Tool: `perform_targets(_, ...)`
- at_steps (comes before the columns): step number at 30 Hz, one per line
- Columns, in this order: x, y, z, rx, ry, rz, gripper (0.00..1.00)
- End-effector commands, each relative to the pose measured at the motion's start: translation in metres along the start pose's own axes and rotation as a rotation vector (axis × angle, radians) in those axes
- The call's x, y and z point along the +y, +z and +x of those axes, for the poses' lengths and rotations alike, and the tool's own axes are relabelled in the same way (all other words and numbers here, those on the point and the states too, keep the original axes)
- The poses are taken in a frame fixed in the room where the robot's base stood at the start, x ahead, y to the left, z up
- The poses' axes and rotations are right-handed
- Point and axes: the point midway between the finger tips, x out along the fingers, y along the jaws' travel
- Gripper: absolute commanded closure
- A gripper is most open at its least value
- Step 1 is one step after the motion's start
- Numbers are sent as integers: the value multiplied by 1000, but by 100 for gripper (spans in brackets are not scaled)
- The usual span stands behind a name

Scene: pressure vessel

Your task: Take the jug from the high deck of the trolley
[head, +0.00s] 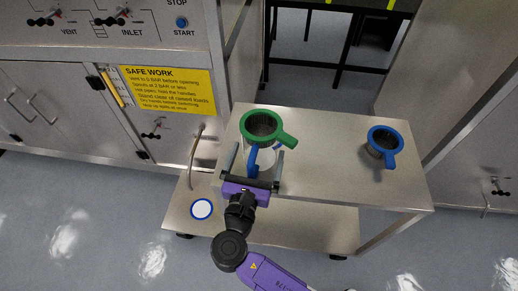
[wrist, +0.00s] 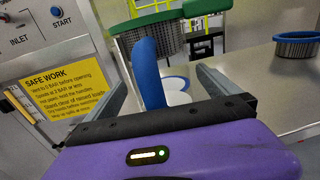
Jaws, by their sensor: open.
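The jug (head: 264,170) is white with a blue handle and stands on the high deck (head: 330,185) of the steel trolley, near its left end. Its handle (wrist: 148,70) faces my gripper, and part of its white body (wrist: 178,86) shows behind. My gripper (head: 257,150) is open, with one finger on each side of the blue handle. In the wrist view a gap shows between the handle and both fingers. The green-rimmed mesh basket and my gripper hide much of the jug.
A blue-rimmed mesh basket (head: 384,145) stands at the deck's right. A blue-rimmed white disc (head: 202,209) lies on the low deck. Steel cabinets (head: 75,110) flank the trolley on the left.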

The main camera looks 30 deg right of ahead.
Motion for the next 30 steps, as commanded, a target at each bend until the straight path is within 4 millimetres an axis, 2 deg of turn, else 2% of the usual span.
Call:
perform_targets(5,0,0,0,0,0,0,2)
perform_targets(18,0,0,0,0,0,0,88)
perform_targets(26,0,2,0,-1,0,1,88)
perform_targets(30,0,9,0,-1,-1,2,88)
